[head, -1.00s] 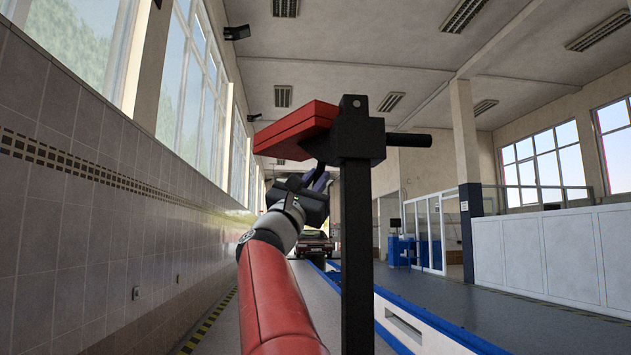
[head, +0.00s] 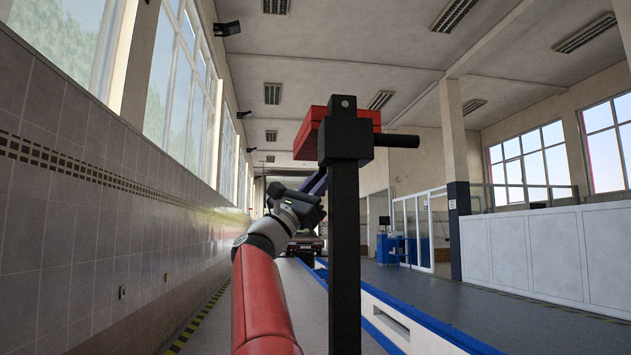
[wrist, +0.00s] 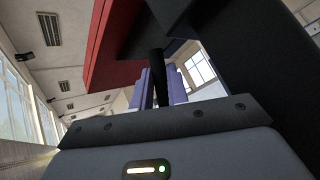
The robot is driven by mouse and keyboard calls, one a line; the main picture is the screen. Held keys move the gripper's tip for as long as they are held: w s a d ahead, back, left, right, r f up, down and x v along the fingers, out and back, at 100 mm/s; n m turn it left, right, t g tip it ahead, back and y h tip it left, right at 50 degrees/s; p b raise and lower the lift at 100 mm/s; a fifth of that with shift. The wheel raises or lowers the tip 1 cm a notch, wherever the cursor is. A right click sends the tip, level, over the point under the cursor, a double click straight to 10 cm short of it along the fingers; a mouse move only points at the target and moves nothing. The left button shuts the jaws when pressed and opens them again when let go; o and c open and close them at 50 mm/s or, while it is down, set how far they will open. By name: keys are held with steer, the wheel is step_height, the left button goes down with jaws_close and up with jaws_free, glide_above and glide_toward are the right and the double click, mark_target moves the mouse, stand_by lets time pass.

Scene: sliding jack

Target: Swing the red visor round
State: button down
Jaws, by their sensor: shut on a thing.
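The red visor (head: 310,136) is a flat red slab at the top of a black upright post (head: 345,255), mostly hidden behind the post's black head block (head: 345,140). Red shows on both sides of that block. In the wrist view the visor (wrist: 103,45) fills the upper left. My gripper (head: 318,182) is below the visor, left of the post and partly hidden by it. In the wrist view its purple fingers (wrist: 160,88) are shut on a black rod (wrist: 158,70) beneath the visor. Where the rod joins the visor is unclear.
A black bar (head: 403,141) sticks out to the right of the head block. A tiled wall (head: 80,220) runs along the left. A blue-edged white lift ramp (head: 395,320) lies at the lower right, and a car (head: 306,250) stands far behind.

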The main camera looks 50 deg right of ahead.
steer(key=shift+a+r, duration=0.1)
steer(key=c, duration=1.4)
jaws_free()
steer(key=shift+w, duration=0.1)
steer(key=shift+o, duration=0.2)
steer(key=b+v, duration=0.4)
steer(key=v, duration=0.4)
steer(key=shift+b, duration=0.4)
steer(key=shift+t, duration=0.3)
